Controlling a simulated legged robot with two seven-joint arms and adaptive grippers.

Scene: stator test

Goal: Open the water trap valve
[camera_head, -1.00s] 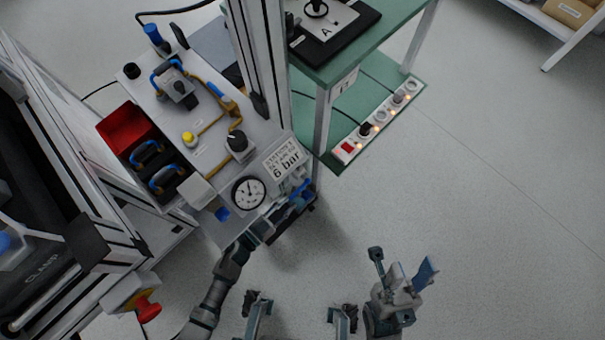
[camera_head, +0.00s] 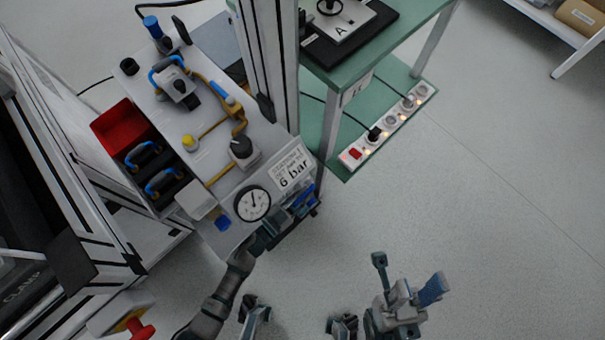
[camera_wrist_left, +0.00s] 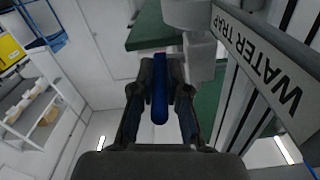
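The blue water trap valve lever (camera_wrist_left: 160,92) points toward the camera in the left wrist view, below a grey round fitting. A tilted "WATER TRAP" label (camera_wrist_left: 262,75) is to its right. My left gripper (camera_wrist_left: 161,85) has a dark finger on each side of the lever and appears closed on it. In the head view my left gripper (camera_head: 292,208) is at the front right edge of the pneumatic panel, beside the pressure gauge; the lever is hard to tell apart there. My right gripper (camera_head: 405,278) is open and empty over the floor.
The panel (camera_head: 213,170) carries a gauge (camera_head: 252,203), a "6 bar" sign (camera_head: 290,172), a black knob (camera_head: 243,148) and yellow tubing. A green table (camera_head: 385,35) and a power strip (camera_head: 385,130) are behind. The floor at right is clear.

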